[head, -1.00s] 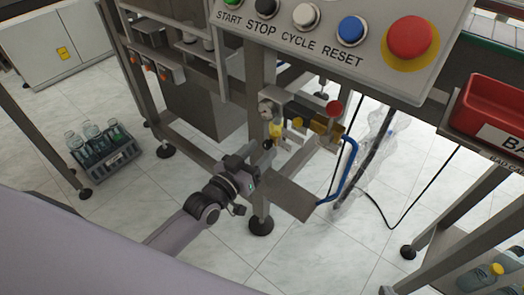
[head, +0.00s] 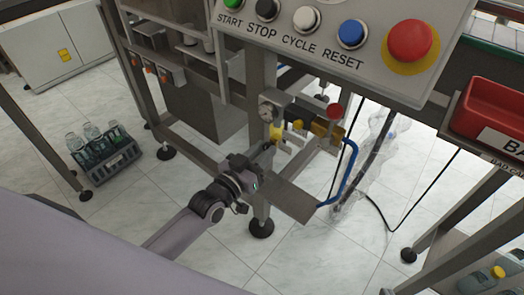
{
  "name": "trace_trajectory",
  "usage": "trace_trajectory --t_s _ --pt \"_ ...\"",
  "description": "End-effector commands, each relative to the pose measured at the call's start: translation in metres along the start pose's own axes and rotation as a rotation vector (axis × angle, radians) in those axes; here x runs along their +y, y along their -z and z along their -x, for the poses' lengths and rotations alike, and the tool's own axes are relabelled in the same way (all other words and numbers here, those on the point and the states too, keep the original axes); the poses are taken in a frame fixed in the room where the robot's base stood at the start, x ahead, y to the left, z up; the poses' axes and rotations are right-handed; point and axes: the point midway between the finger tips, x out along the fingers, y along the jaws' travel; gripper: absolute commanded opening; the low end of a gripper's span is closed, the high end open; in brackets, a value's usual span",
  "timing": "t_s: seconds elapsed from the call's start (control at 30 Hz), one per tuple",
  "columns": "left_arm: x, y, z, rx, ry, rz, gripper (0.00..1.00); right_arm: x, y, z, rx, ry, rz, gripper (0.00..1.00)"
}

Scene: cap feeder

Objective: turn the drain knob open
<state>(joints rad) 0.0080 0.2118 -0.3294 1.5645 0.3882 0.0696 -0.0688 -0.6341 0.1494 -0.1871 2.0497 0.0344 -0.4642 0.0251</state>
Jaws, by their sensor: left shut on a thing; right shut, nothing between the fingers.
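My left gripper (head: 266,149) reaches in from the lower left to the air unit on the frame. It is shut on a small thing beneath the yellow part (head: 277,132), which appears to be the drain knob. The fingers hide most of it, so I cannot tell how far it is turned. A round gauge (head: 266,111) is just above. A brass-coloured part (head: 322,130) and a red round knob (head: 334,111) are to the right. My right gripper is not in view.
A grey metal plate (head: 291,199) and a blue hose (head: 350,170) are right of my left gripper. A control panel (head: 290,62) overhangs above. A crate (head: 115,161) of bottles stands on the floor at left. A red bin (head: 490,110) is at right.

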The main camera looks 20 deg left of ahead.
Motion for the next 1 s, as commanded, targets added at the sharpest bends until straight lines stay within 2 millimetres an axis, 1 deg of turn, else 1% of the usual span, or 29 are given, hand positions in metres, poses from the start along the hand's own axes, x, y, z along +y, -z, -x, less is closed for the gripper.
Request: trace_trajectory --t_s 0.27,0.6,1.0 --pt "0.001 0.002 0.0 0.006 -0.001 -0.17 0.0 0.0 0.005 0.007 -0.009 -0.002 -0.002 0.0" --pt "0.001 0.0 0.0 0.017 -0.003 -0.487 0.0 0.001 0.015 0.015 -0.011 -0.003 0.002 0.0" --pt "0.0 -0.002 0.001 0.033 -0.005 -0.867 0.0 0.001 0.02 0.019 -0.011 -0.004 0.003 0.0"
